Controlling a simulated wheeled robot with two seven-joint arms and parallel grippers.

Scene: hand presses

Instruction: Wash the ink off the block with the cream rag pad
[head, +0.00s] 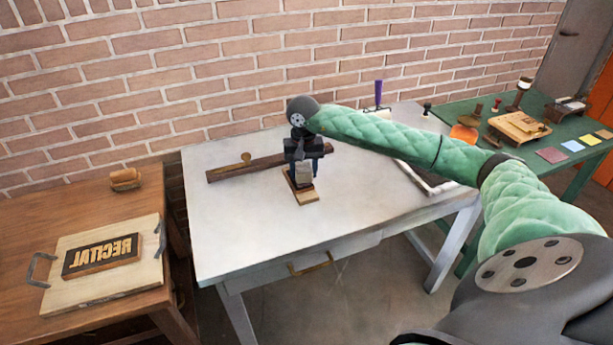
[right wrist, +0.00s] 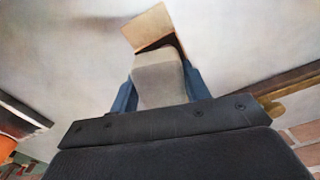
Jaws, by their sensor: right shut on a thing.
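My right gripper (head: 304,162) is over the middle of the pale table, pointing down. Its blue fingers are shut on a cream-grey pad (head: 304,173), which also shows between the fingers in the right wrist view (right wrist: 158,80). Directly below the pad is a small tan wooden piece with dark edges (head: 306,197), seen too in the right wrist view (right wrist: 146,30); I cannot tell whether they touch. My left gripper is not in view.
A long dark wooden bar with a brass knob (head: 228,171) lies behind the gripper on the pale table (head: 235,225). A brown object (head: 125,179) sits at the brown table's back. A green table (head: 568,133) at right holds several tools. The pale table's front left is clear.

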